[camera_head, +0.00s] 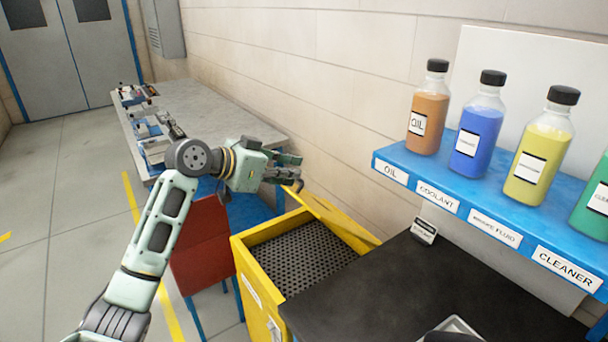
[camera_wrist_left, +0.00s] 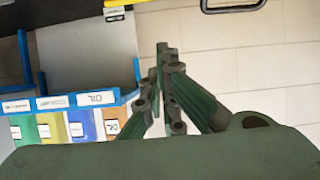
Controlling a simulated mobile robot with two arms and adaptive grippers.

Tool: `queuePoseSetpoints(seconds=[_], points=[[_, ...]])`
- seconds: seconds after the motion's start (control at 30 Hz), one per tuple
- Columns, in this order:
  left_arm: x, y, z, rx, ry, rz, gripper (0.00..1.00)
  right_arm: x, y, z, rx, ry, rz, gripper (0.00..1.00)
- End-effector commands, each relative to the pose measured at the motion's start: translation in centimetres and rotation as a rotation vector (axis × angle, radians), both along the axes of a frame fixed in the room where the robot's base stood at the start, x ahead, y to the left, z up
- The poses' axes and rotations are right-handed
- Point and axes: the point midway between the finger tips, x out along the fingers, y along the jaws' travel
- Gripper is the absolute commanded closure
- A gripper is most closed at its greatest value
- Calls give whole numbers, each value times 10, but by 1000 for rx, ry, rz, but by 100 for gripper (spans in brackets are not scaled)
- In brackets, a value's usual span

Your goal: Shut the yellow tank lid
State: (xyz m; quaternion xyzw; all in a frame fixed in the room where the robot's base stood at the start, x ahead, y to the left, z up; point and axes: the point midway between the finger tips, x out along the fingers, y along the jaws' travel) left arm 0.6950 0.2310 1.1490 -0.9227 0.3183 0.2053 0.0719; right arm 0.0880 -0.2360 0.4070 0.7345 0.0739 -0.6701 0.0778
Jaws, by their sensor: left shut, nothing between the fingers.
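The yellow tank (camera_head: 252,288) stands beside the black worktop, with a dark perforated surface inside it. Its yellow lid (camera_head: 338,216) is open and stands tilted up along the wall side. My left gripper (camera_head: 297,168) is shut and empty, just above the far upper corner of the lid. I cannot tell whether it touches the lid. In the left wrist view the closed fingers (camera_wrist_left: 163,60) point towards the wall, and a yellow edge shows at the top of the picture. My right gripper is not in view.
A blue shelf (camera_head: 452,194) with labelled bottles is on the right, above the black worktop (camera_head: 400,290). A long grey workbench (camera_head: 205,105) with parts runs along the wall. Floor at the left is clear.

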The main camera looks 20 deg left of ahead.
Motion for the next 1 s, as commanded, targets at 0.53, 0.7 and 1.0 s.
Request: queuePoseSetpoints(seconds=[0.53,0.7,1.0], points=[[52,-40,-49,-1,5,4,100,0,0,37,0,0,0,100],[43,-33,-61,-1,2,2,100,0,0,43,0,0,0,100],[40,-31,-66,-1,1,3,100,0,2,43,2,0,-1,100]])
